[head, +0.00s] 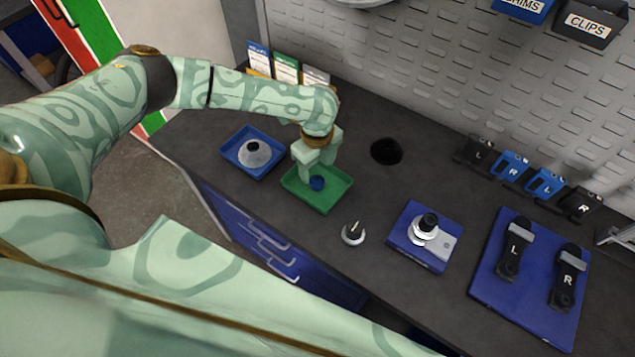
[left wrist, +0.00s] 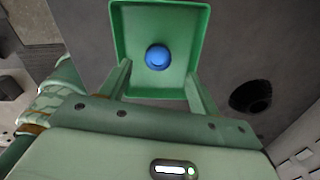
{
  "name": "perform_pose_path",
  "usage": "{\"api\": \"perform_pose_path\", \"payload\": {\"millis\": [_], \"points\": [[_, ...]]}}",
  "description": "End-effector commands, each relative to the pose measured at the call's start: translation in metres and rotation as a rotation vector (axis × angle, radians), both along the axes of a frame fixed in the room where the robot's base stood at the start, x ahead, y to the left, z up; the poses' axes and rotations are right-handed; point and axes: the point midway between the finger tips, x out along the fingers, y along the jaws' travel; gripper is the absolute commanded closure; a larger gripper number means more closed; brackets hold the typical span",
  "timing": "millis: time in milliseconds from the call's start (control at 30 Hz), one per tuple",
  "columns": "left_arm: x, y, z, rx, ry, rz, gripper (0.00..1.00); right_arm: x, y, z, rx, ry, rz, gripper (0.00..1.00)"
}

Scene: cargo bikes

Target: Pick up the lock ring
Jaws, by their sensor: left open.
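A small round blue piece, which appears to be the lock ring (head: 317,183), lies in the green tray (head: 336,199) on the dark bench. In the left wrist view the blue ring (left wrist: 158,57) shows near the middle of the tray (left wrist: 186,14). My left gripper (head: 314,171) points down over the green tray. It is open and empty, with its fingers either side of the ring in the left wrist view; I cannot tell the exact height gap. My right gripper is not in view.
A blue tray (head: 239,162) with a grey cone-shaped part (head: 254,154) stands to the left. A dark round hole (head: 386,151) is to the right. A small metal part (head: 353,234), a blue block with a fitting (head: 411,246) and a blue pedal mat (head: 493,287) lie further right.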

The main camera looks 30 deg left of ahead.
Motion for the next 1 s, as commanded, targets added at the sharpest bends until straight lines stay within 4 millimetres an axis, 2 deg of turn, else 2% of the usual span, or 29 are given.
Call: {"api": "perform_pose_path", "payload": {"millis": [300,567,600,700,767,1000], "points": [[-0.003,-0.001,-0.048,0.001,0.003,0.0,0.38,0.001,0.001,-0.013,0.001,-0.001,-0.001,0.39],[-0.002,-0.001,-0.05,0.0,0.001,0.0,0.38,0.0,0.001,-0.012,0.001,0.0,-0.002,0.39],[-0.002,-0.001,-0.05,0.0,0.001,0.0,0.44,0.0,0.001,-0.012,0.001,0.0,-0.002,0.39],[-0.002,-0.001,-0.05,0.0,0.001,0.0,0.71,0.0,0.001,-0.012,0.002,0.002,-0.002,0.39],[-0.002,-0.001,-0.05,0.0,0.001,0.0,0.86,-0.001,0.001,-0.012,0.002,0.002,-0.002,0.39],[-0.002,-0.001,-0.05,0.0,0.001,0.0,0.86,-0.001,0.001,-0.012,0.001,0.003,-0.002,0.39]]}}
